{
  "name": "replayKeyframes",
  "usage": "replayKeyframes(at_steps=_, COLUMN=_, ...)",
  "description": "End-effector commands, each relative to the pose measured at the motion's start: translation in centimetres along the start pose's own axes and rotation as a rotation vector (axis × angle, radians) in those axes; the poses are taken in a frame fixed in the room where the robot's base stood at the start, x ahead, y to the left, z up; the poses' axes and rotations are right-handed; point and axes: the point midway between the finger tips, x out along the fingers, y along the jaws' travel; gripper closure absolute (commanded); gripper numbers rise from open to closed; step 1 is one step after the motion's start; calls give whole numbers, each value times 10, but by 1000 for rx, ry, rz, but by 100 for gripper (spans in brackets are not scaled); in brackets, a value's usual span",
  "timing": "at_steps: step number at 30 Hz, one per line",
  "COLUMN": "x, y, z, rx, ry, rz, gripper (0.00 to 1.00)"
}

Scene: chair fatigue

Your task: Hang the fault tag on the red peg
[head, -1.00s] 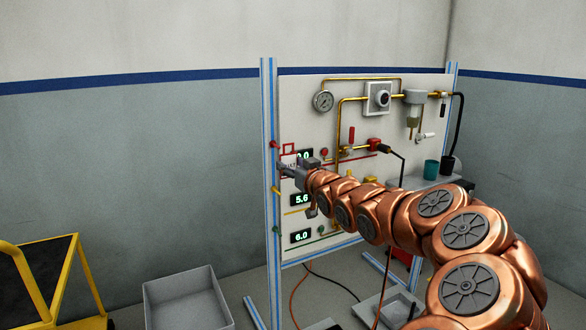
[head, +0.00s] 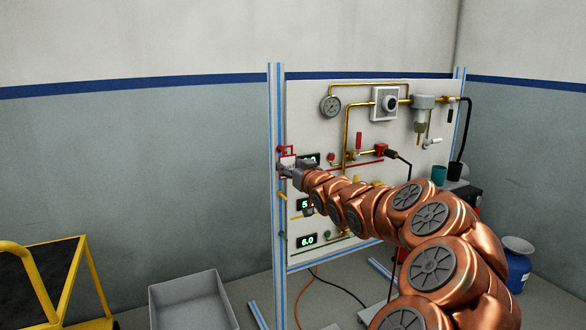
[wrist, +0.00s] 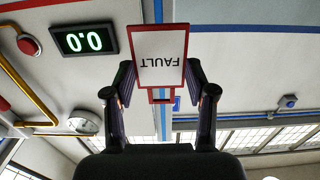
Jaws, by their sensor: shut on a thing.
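The fault tag is a white plate with a red border and the word FAULT, upside down in the wrist view (wrist: 160,58). A small red loop shows at its lower edge there. My gripper (wrist: 160,88) is shut on the tag, one finger at each side. In the head view my gripper (head: 284,168) holds the tag (head: 288,160) at the panel's left post, with its red loop uppermost. The red peg (head: 279,149) is on that post, right beside the loop. I cannot tell whether the loop is around it. The peg is not discernible in the wrist view.
The panel (head: 320,100) carries a gauge (head: 330,106), brass pipes and green displays close to my arm. Yellow (head: 282,195) and green (head: 281,235) pegs sit lower on the post. A grey bin (head: 190,300) and a yellow cart (head: 90,270) stand at left.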

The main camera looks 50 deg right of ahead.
Motion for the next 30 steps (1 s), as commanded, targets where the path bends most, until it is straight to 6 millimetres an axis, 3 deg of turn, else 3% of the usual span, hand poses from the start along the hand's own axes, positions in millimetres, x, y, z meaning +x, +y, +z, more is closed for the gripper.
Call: replayKeyframes(at_steps=30, x=40, y=0, z=9, rx=-1, ry=1, rz=0, gripper=61)
